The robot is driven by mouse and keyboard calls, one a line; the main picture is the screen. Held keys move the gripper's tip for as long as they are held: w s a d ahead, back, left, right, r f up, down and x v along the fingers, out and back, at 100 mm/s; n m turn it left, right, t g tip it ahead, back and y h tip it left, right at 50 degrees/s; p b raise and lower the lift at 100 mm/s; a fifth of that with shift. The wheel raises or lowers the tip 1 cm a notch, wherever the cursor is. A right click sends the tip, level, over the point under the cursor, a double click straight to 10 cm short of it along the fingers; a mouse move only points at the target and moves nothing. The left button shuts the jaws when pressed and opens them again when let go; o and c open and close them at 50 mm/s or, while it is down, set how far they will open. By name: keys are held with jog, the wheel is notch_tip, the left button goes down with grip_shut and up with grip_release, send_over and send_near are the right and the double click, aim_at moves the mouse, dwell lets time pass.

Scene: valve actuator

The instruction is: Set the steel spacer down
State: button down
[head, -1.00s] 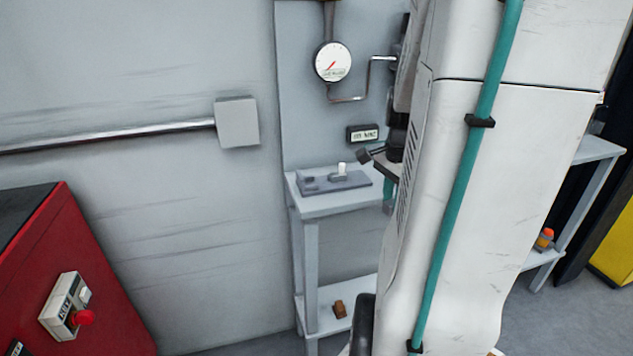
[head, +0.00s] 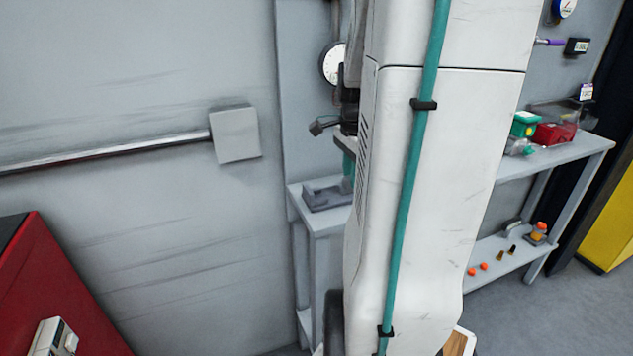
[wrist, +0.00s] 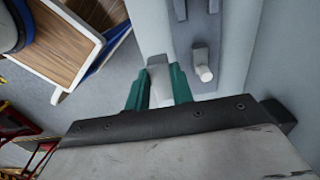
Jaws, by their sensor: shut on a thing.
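My gripper (wrist: 160,72) shows in the wrist view with its teal fingers closed on a pale grey block, the steel spacer (wrist: 159,90). In the head view my arm hides most of the gripper. A bit of teal shows just above the dark grey fixture (head: 325,196) on the pale bench (head: 322,222). In the wrist view the fixture (wrist: 200,30), with a short white peg (wrist: 203,66), lies to the right of the fingers. The spacer is apart from the peg. Its height over the bench cannot be told.
A wood-topped surface (wrist: 62,42) shows at upper left in the wrist view. A red cabinet (head: 55,290) stands at left. A second bench (head: 560,158) at right holds green and red boxes. A gauge (head: 331,63) hangs on the wall above the first bench.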

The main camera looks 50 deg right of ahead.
jog(key=w, duration=0.3)
jog(key=w+a, duration=0.1)
jog(key=w, duration=0.1)
jog(key=w+f, duration=0.1)
jog(key=w, duration=0.2)
jog(key=shift+w+a, duration=0.15)
jog(key=shift+w, duration=0.15)
jog(key=shift+f, duration=1.65)
jog(key=shift+f, duration=0.2)
jog(key=shift+f, duration=0.35)
jog(key=c, duration=1.2)
grip_release()
